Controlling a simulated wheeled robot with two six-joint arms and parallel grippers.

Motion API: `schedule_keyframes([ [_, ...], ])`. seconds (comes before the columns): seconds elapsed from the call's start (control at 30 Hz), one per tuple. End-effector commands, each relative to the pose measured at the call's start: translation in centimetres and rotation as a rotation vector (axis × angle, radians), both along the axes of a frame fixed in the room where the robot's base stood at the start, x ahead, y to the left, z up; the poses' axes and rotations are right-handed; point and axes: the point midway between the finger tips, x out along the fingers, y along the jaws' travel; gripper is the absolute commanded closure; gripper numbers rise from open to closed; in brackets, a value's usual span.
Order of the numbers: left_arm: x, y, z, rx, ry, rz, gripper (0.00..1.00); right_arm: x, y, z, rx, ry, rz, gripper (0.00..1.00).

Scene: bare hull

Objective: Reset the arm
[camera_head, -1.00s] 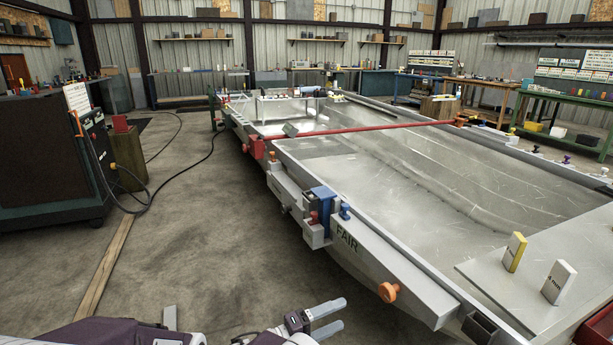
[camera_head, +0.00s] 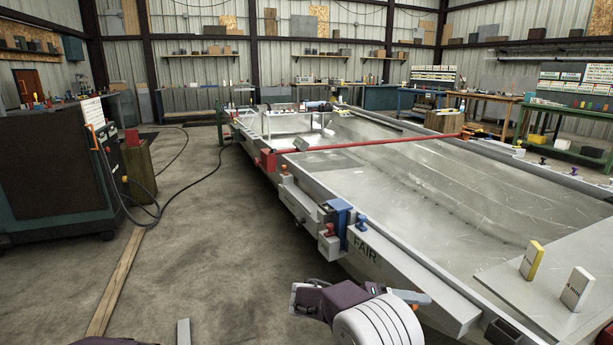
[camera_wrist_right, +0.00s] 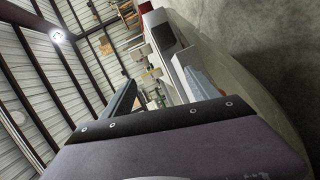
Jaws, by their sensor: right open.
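My right arm reaches in at the bottom of the head view, with its purple and white wrist over the floor beside the hull. My right gripper (camera_head: 412,297) points right against the hull's near side, and only a grey finger shows past the wrist. In the right wrist view the fingers of the right gripper (camera_wrist_right: 158,88) stand apart with nothing seen between them. A grey upright piece (camera_head: 183,332) and a purple edge of my left arm show at the bottom left. Whether the left jaws are open is hidden.
The metal hull (camera_head: 400,190) fills the right side, with a blue clamp (camera_head: 339,218) and FAIR lettering on its near side. A yellow block (camera_head: 531,260) and a white block (camera_head: 576,288) stand on its plate.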

Motion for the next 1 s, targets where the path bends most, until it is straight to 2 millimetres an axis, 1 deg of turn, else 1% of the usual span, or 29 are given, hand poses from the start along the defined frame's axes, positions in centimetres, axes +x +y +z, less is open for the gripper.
schedule_keyframes([
  [0.03,0.0,0.0,0.0,0.000,0.000,0.000,0.64,-1.6,-2.2,0.5,0.066,0.015,-0.053,0.31],
  [0.07,0.0,0.0,0.0,0.000,0.000,0.000,0.64,-2.9,-3.4,0.3,0.119,0.033,-0.084,0.31],
  [0.1,0.0,0.0,0.0,0.000,0.000,0.000,0.64,-4.8,-4.9,-0.1,0.202,0.058,-0.125,0.31],
  [0.17,0.0,0.0,0.0,0.000,0.000,0.000,0.64,-8.2,-6.4,-1.3,0.353,0.100,-0.177,0.31],
  [0.2,0.0,0.0,0.0,0.000,0.000,0.000,0.64,-10.6,-6.7,-2.4,0.463,0.124,-0.202,0.31],
  [0.23,0.0,0.0,0.0,0.000,0.000,0.000,0.64,-12.3,-6.7,-3.3,0.547,0.138,-0.216,0.31],
  [0.27,0.0,0.0,0.0,0.000,0.000,0.000,0.64,-13.9,-6.3,-4.2,0.631,0.149,-0.223,0.31],
  [0.3,0.0,0.0,0.0,0.000,0.000,0.000,0.64,-15.8,-5.5,-5.5,0.741,0.155,-0.227,0.31],
  [0.37,0.0,0.0,0.0,0.000,0.000,0.000,0.64,-18.1,-3.8,-7.2,0.891,0.153,-0.218,0.31],
  [0.4,0.0,0.0,0.0,0.000,0.000,0.000,0.64,-19.3,-2.6,-8.3,0.982,0.143,-0.205,0.31],
  [0.47,0.0,0.0,0.0,0.000,0.000,0.000,0.64,-20.7,-0.4,-9.9,1.107,0.123,-0.174,0.31],
  [0.5,0.0,0.0,0.0,0.000,0.000,0.000,0.64,-21.4,1.2,-10.9,1.182,0.110,-0.145,0.31],
  [0.6,0.0,0.0,0.0,0.000,0.000,0.000,0.64,-22.0,4.4,-13.2,1.320,0.081,-0.062,0.31],
  [0.63,0.0,0.0,0.0,0.000,0.000,0.000,0.64,-21.7,5.1,-13.6,1.346,0.064,-0.026,0.31],
  [0.67,0.0,0.0,0.0,0.000,0.000,0.000,0.64,-20.6,5.5,-13.7,1.364,0.037,0.025,0.31],
  [0.7,0.0,0.0,0.0,0.000,0.000,0.000,0.64,-18.7,5.7,-13.5,1.361,0.024,0.138,0.31],
  [0.73,0.0,0.0,2.1,0.000,0.001,0.000,0.64,-18.9,5.7,-11.4,1.359,0.040,0.144,0.31],
  [0.77,0.0,0.0,3.5,0.000,0.001,0.000,0.64,-19.0,5.7,-10.0,1.358,0.042,0.139,0.31],
  [0.8,0.0,0.0,4.8,0.000,0.000,0.000,0.64,-19.0,5.6,-8.8,1.358,0.043,0.137,0.31],
  [0.87,0.0,0.0,6.7,0.000,-0.001,0.000,0.64,-19.0,5.6,-6.9,1.358,0.043,0.137,0.31],
  [0.97,0.0,0.0,10.2,0.000,-0.001,0.000,0.64,-19.0,5.6,-3.3,1.358,0.044,0.137,0.31],
  [1.0,0.0,0.0,11.8,0.000,0.000,0.000,0.64,-19.0,5.6,-1.7,1.358,0.044,0.137,0.31],
])
